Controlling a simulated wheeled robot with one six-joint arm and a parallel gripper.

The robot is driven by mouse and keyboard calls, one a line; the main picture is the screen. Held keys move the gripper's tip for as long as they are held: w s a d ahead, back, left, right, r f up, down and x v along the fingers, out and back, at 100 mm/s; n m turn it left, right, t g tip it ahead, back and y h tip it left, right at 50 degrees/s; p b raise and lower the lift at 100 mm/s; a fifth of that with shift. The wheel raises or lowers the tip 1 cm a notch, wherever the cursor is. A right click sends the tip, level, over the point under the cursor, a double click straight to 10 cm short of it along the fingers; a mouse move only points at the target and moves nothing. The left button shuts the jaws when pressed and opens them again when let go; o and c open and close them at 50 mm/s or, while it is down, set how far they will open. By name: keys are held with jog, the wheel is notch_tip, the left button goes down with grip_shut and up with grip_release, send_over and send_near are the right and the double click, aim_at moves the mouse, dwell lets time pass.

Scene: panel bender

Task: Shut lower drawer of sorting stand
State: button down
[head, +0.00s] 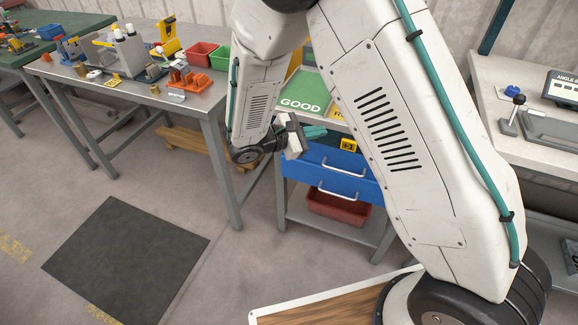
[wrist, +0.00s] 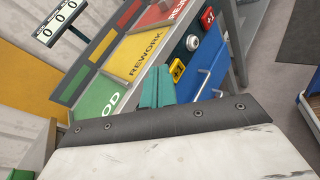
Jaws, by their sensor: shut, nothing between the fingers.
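The sorting stand (head: 283,170) has a sloped top with a green GOOD panel (head: 303,92). Two blue drawer fronts with silver handles sit below it: the upper drawer (head: 322,158) and the lower drawer (head: 310,192). My arm covers their right side, so I cannot tell how far either stands out. Blue fronts with handles also show in the wrist view (wrist: 211,66), partly hidden by my wrist. My gripper (head: 316,131) is shut and empty, its teal fingers in front of the stand's upper edge, above the drawers. The fingers also show in the wrist view (wrist: 157,88).
A red bin (head: 338,209) sits on the stand's low shelf. A metal workbench (head: 205,100) with parts and bins stands left. A bench with a lever and gauge display (head: 563,88) stands right. A dark mat (head: 125,262) lies on open floor at front left.

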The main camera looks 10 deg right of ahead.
jog(key=w+a+f+n+t, duration=0.1)
jog(key=a+f+n+t, duration=0.25)
jog(key=f, duration=0.35)
jog(key=w+a+f+n+t, duration=0.2)
jog(key=a+f+n+t, duration=0.15)
jog(key=f, duration=0.25)
jog(key=n+t+y, duration=0.4)
jog(key=n+y, duration=0.1)
jog(key=n, duration=0.1)
send_near(289, 165)
jog(key=w+d+r, duration=0.3)
jog(key=w+d, duration=0.1)
jog(key=d, duration=0.1)
jog(key=shift+w+r, duration=0.1)
jog(key=shift+w, duration=0.3)
jog(key=shift+w, duration=0.1)
